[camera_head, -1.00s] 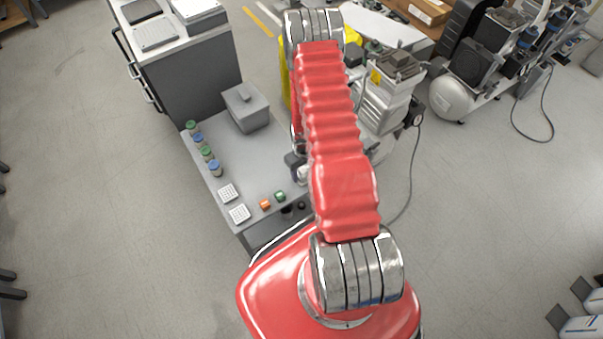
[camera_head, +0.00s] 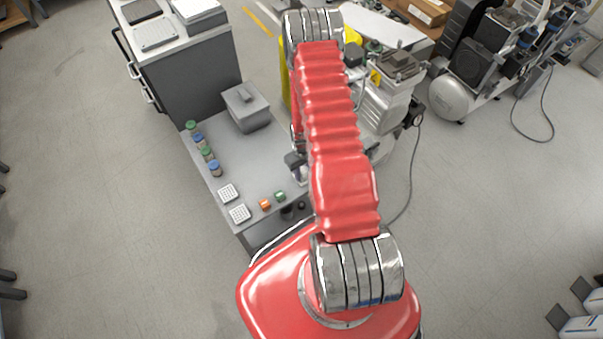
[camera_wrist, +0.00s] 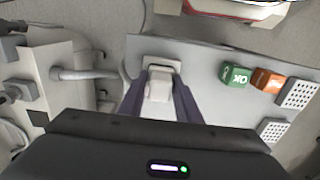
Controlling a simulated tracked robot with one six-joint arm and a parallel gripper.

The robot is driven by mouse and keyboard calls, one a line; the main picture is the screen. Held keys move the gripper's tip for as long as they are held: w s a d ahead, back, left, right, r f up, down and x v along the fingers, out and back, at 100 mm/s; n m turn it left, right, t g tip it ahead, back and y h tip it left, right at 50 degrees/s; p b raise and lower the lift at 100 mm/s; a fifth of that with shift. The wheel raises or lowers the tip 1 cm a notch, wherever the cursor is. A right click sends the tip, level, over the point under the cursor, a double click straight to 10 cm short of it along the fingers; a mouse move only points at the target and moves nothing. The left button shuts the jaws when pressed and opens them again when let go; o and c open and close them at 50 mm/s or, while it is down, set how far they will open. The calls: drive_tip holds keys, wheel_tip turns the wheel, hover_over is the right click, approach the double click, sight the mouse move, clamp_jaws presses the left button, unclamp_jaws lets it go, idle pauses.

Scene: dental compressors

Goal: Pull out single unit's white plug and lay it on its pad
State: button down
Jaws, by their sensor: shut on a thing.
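In the wrist view, the two dark purple fingers of my gripper (camera_wrist: 163,76) are closed on a white plug (camera_wrist: 158,91), which sits between them. A pale, square-edged piece (camera_wrist: 157,61) shows just beyond the fingertips; I cannot tell whether it is the pad or part of the plug, or whether the plug touches the surface. The plug is over or at the grey bench top (camera_wrist: 205,62). In the head view my arm hides most of the gripper and the plug. The single unit is partly hidden behind my arm.
A green block (camera_wrist: 236,76), an orange block (camera_wrist: 267,80) and white perforated pads (camera_wrist: 298,94) lie right of the gripper. A white housing with a grey pipe (camera_wrist: 85,74) stands left. In the head view, a grey lidded box (camera_head: 246,107) and several small jars (camera_head: 207,152) stand on the bench.

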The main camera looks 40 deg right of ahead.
sight(303, 170)
drive_tip(key=shift+r, duration=0.45)
drive_tip(key=shift+r, duration=0.35)
drive_tip(key=shift+r, duration=0.35)
drive_tip(key=shift+r, duration=0.35)
drive_tip(key=shift+r, duration=0.35)
drive_tip(key=shift+r, duration=0.35)
drive_tip(key=shift+r, duration=0.35)
drive_tip(key=shift+r, duration=0.35)
drive_tip(key=shift+r, duration=0.1)
